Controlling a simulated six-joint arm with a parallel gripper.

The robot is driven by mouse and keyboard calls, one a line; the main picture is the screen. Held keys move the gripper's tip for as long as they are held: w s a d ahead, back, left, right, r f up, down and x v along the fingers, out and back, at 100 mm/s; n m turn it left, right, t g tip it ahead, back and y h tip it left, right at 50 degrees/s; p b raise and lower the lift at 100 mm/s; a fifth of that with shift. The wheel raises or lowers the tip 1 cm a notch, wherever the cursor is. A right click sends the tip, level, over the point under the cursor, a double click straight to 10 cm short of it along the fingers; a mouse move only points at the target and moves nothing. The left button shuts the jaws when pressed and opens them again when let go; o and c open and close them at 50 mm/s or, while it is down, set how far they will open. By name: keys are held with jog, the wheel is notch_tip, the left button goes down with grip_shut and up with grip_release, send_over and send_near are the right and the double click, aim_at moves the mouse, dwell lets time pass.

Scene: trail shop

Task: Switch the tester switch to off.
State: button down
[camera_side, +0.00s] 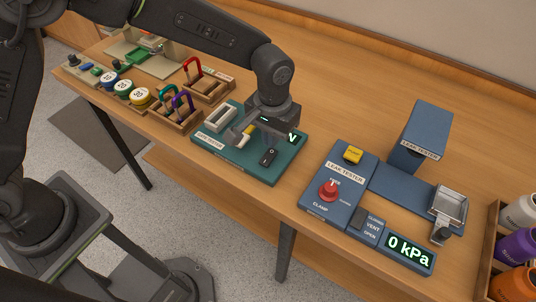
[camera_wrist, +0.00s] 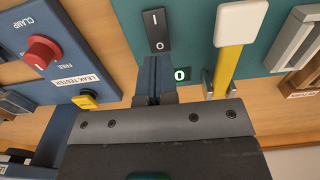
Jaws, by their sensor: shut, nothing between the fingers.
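The tester is a teal board (camera_side: 222,153) near the front edge of the bench. Its black rocker switch (camera_side: 268,157) shows in both views; in the wrist view the rocker (camera_wrist: 154,30) carries an I at the far end and an O at the near end. I cannot tell which end is pressed. My gripper (camera_wrist: 155,62) is shut and empty, its fingertips near the O end; contact is unclear. A small lit display on the board shows partly: an N (camera_side: 293,138) in the side view, a 0 or O (camera_wrist: 182,74) in the wrist view.
A yellow lever with a white handle (camera_wrist: 240,24) and a grey frame (camera_side: 220,118) stand on the teal board, close to my gripper. The blue leak tester (camera_side: 321,197) with its red clamp knob (camera_side: 328,190) is to the right. Carabiner stands (camera_side: 174,125) are at left.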

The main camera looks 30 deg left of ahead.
aim_at(270, 151)
jog(key=shift+r, duration=1.85)
jog(key=shift+a+r, duration=0.2)
jog(key=shift+r, duration=0.05)
jog(key=s+a+r+t, duration=0.3)
jog(key=s+a+r, duration=0.4)
jog(key=a+r, duration=0.6)
jog(key=s+a+t, duration=0.1)
jog(key=s+a, duration=0.3)
jog(key=s, duration=0.2)
jog(key=s+a+r+t, duration=0.1)
jog(key=s+a, duration=0.3)
jog(key=s, duration=0.2)
jog(key=shift+s+t, duration=0.3)
jog(key=shift+s, duration=0.1)
